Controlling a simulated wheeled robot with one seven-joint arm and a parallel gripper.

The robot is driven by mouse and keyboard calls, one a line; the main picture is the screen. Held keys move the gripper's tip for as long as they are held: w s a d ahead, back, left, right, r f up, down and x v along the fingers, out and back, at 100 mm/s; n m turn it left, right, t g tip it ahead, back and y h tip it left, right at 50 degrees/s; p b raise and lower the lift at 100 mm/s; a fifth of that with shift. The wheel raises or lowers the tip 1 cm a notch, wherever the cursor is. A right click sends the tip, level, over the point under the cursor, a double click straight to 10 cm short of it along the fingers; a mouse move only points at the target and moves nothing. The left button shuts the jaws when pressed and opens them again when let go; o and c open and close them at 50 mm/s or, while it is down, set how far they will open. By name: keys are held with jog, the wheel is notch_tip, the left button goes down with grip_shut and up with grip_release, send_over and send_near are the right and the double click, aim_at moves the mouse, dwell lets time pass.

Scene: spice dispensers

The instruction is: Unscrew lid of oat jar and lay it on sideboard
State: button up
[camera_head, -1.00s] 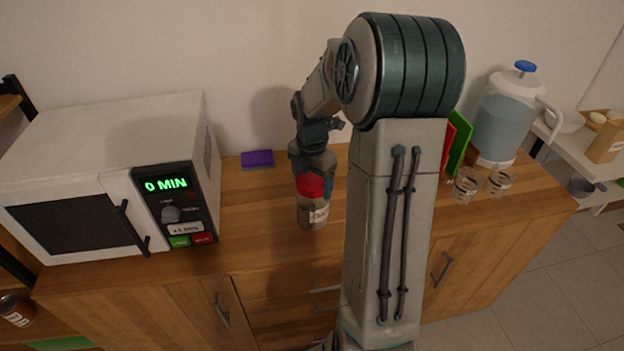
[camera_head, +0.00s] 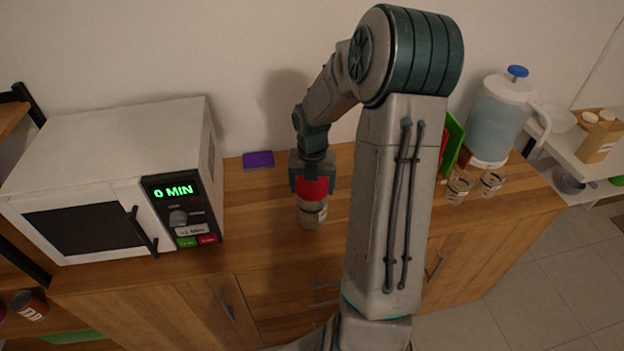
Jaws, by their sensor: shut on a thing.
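The oat jar (camera_head: 312,216) stands upright on the wooden sideboard (camera_head: 260,220), right of the microwave. Its red lid (camera_head: 313,190) sits at the top of the jar, with no gap visible between them. My gripper (camera_head: 312,183) points down from above and is shut on the red lid, with fingers at its left and right sides. The lid's upper part is hidden by the gripper. The jar's pale label shows toward the right of its front.
A white microwave (camera_head: 108,180) reading 0 MIN stands at the left. A purple item (camera_head: 258,160) lies near the wall. A water dispenser (camera_head: 494,125), a green board (camera_head: 453,142) and two small glasses (camera_head: 459,188) are at the right. The sideboard between microwave and jar is clear.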

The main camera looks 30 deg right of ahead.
jog(key=shift+n+p, duration=0.6)
jog(key=shift+n, duration=0.2)
jog(key=o, duration=0.8)
jog(key=shift+o, duration=0.2)
